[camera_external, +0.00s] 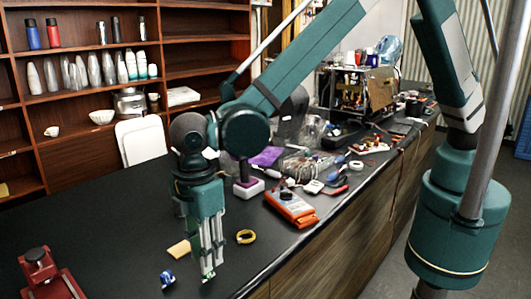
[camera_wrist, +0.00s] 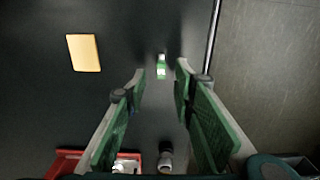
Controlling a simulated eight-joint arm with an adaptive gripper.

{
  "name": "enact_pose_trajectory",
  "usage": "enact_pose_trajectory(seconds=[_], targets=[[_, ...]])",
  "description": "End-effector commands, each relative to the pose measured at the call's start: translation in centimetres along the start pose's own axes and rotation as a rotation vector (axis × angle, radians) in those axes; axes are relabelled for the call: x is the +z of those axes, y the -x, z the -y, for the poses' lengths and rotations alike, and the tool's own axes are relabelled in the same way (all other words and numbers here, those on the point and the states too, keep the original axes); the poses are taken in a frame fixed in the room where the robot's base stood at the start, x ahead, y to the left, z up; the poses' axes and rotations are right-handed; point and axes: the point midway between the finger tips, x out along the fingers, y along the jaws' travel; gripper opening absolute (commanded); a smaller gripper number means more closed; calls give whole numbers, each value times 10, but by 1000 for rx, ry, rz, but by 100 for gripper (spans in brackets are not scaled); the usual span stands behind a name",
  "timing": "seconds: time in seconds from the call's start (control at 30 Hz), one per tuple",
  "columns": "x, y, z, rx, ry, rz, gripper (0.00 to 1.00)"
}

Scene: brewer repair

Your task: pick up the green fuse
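The green fuse (camera_wrist: 161,67) is a small green piece with a pale band and lies on the black counter in the wrist view. My gripper (camera_wrist: 161,76) is open, with its fingertips apart on either side of the fuse in that view. The fuse appears nearer the right finger, with a gap visible on the left. In the external view my gripper (camera_external: 208,272) points down close to the counter. A small green and white bit shows at its fingertips there, but the fuse cannot be told clearly from the finger.
A yellow block (camera_external: 180,249) lies left of my gripper; it also shows in the wrist view (camera_wrist: 84,52). A red device (camera_external: 48,275) stands at front left.

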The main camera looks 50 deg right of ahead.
Motion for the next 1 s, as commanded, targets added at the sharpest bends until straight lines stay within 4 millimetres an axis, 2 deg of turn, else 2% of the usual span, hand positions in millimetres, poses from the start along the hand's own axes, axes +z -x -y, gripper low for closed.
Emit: enact_pose_trajectory(seconds=[0.43,0.8,1.0], targets=[[0,-5,0,0,0,0,26],[2,-40,2,0,0,0,26],[2,-52,2,0,0,0,26]])
